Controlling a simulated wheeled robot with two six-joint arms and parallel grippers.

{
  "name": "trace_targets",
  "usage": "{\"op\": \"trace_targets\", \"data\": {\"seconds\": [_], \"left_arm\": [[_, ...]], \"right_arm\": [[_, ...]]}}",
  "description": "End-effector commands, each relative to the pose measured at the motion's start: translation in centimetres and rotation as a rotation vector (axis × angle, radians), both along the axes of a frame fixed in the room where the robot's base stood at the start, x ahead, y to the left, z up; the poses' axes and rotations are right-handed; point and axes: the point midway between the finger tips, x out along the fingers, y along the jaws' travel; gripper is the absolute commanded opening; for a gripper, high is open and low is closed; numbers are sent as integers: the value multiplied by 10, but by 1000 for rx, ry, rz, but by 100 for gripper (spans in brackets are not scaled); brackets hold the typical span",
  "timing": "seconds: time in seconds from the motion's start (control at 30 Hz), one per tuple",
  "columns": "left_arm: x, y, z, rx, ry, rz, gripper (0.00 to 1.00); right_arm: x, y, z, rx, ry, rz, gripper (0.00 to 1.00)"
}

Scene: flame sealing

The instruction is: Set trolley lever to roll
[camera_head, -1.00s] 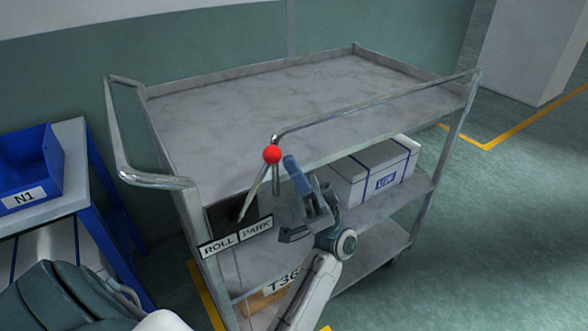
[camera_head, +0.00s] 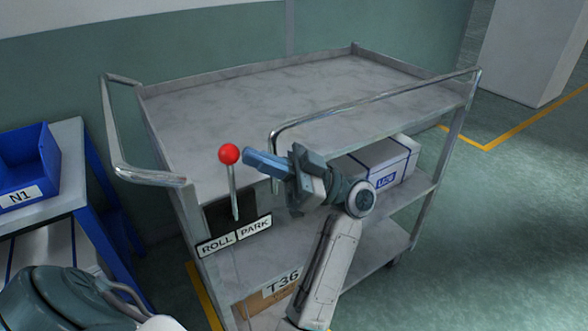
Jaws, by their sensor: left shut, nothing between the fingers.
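The trolley lever is a thin metal rod with a red ball knob (camera_head: 229,154), at the near left corner of the grey trolley (camera_head: 185,215). The rod (camera_head: 234,195) stands nearly upright, its ball slightly left of its foot, above the meeting of the ROLL plate (camera_head: 216,246) and the PARK plate (camera_head: 255,228). My left gripper (camera_head: 250,160) is shut and empty. Its blue fingertips point left and are just right of the ball; I cannot tell whether they touch the lever. My right gripper is not in view.
A handle rail (camera_head: 118,130) rises at the trolley's left end, and a long rail (camera_head: 380,98) runs along its near side. A white box (camera_head: 400,160) sits on the middle shelf. A blue bin N1 (camera_head: 25,165) stands on a bench at left. The top shelf is empty.

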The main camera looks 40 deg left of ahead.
Motion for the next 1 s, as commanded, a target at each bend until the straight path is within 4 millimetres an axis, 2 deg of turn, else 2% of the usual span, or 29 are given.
{"op": "trace_targets", "data": {"seconds": [0.2,0.67,0.87,1.0], "left_arm": [[-4,2,1,-24,-57,0,0],[-3,1,1,-20,-48,0,0],[5,-2,-2,34,83,-1,0],[21,-8,-9,108,267,-1,0]], "right_arm": [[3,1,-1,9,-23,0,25],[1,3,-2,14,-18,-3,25],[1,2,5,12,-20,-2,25],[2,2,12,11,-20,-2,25]]}}
